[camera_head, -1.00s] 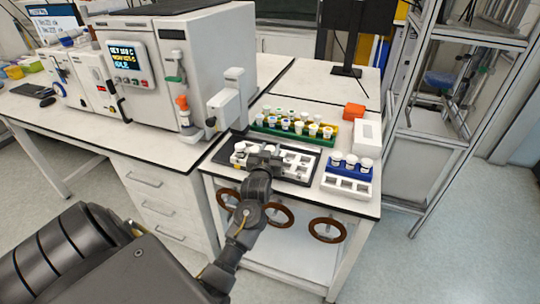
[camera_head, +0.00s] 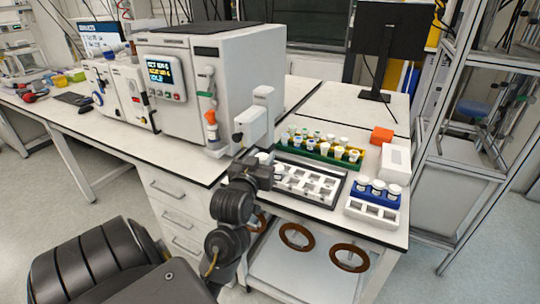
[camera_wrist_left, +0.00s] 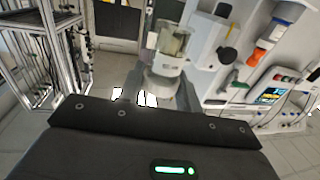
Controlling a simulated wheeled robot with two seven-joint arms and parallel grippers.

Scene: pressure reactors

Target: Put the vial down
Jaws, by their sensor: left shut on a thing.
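My left gripper (camera_head: 262,170) is at the left end of the dark tray (camera_head: 338,196) with a white rack (camera_head: 306,183), on the front bench. In the left wrist view the left gripper (camera_wrist_left: 160,85) is shut on a vial (camera_wrist_left: 168,48), which has a clear glass part and a white band and stands out between the fingers. In the head view a small white round top (camera_head: 263,158) shows just beyond the gripper. I cannot tell whether it belongs to the held vial. The gripper hides the left end of the rack. My right gripper is not in view.
A green and yellow rack (camera_head: 320,152) of several vials stands behind the tray. A blue rack (camera_head: 378,190) with white-capped vials, a white box (camera_head: 395,160) and an orange block (camera_head: 382,135) are at right. A white device (camera_head: 255,120) stands close behind the gripper.

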